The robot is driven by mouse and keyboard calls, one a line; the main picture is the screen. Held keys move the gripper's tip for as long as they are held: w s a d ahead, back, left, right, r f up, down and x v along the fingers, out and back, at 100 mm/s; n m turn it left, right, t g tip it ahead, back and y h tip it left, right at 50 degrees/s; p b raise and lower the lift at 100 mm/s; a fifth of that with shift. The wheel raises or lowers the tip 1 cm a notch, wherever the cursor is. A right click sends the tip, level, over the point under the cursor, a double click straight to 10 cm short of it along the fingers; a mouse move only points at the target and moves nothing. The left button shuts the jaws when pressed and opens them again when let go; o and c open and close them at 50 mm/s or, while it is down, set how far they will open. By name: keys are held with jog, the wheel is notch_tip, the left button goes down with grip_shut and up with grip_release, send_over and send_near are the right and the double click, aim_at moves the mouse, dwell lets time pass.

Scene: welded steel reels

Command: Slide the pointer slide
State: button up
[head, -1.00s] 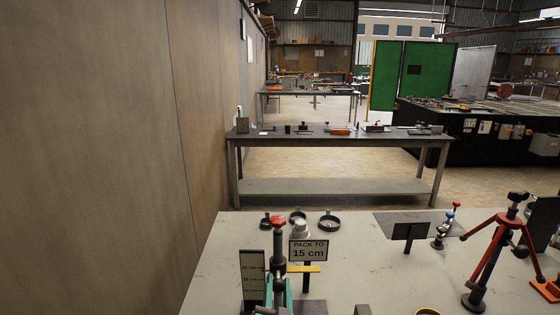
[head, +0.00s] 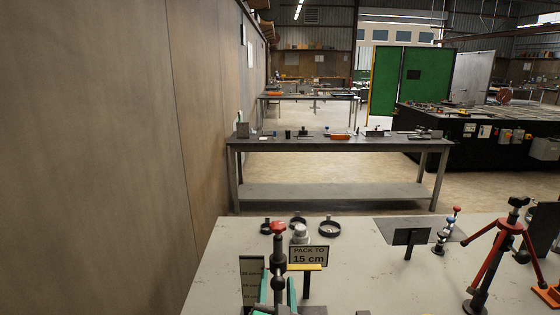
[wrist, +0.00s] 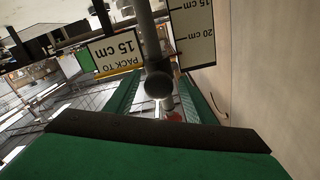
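In the wrist view, which is upside down, the scale plate (wrist: 193,30) reads 15 cm and 20 cm. Finger contact is partly hidden.
The "PACK TO 15 cm" sign (head: 309,256) stands close right of the post. Several dark rings (head: 329,227) lie behind it. A red tripod (head: 497,250) and a small dark plate (head: 410,237) stand further right. A wall (head: 120,150) rises on the left.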

jog(key=shift+s, duration=0.15)
jog(key=s, duration=0.6)
jog(key=shift+s, duration=0.4)
jog(key=shift+d, duration=0.1)
jog(key=s+f+n+g, duration=0.1)
jog(key=s+f+n, duration=0.1)
jog(key=s+f, duration=1.45)
jog(key=s+f+n+g, duration=0.1)
jog(key=s+n, duration=0.1)
jog(key=s, duration=2.2)
jog(key=shift+s+d+f+g, duration=0.25)
jog(key=shift+d+f+g, duration=0.05)
